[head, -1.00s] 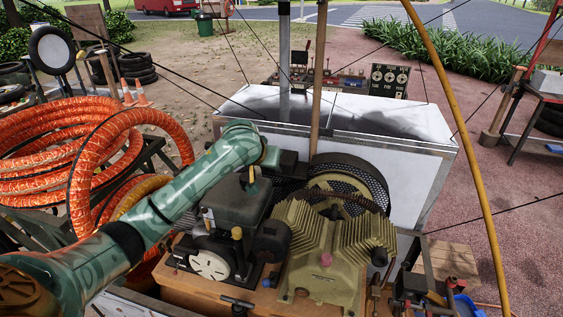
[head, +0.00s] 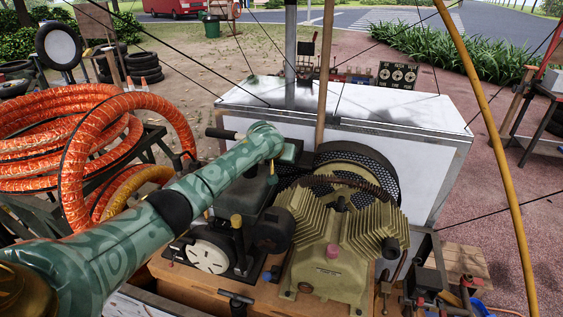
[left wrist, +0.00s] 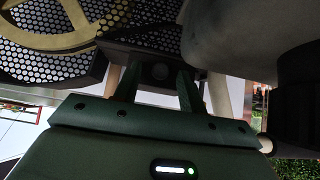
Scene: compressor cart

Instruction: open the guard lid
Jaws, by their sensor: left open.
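The guard is a black perforated mesh cover (head: 372,168) around a pale flywheel, behind the ribbed olive compressor (head: 335,235). I cannot make out the edges of its lid. My left arm reaches over the engine, and my left gripper (head: 294,152) is at the guard's left side, its fingers mostly hidden in the head view. In the left wrist view the left gripper (left wrist: 156,88) is open, with a dark block (left wrist: 158,60) bearing a round feature in line with the gap between its fingers. I cannot tell whether they touch. The mesh (left wrist: 85,45) fills the upper left there. My right gripper is not in view.
The dark engine (head: 235,215) stands beneath my left forearm. A wooden post (head: 322,80) rises behind the guard, before a white cabinet (head: 420,165). A rod with a black grip (head: 222,133) sticks out left of my wrist. Orange hose coils (head: 70,150) lie at left.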

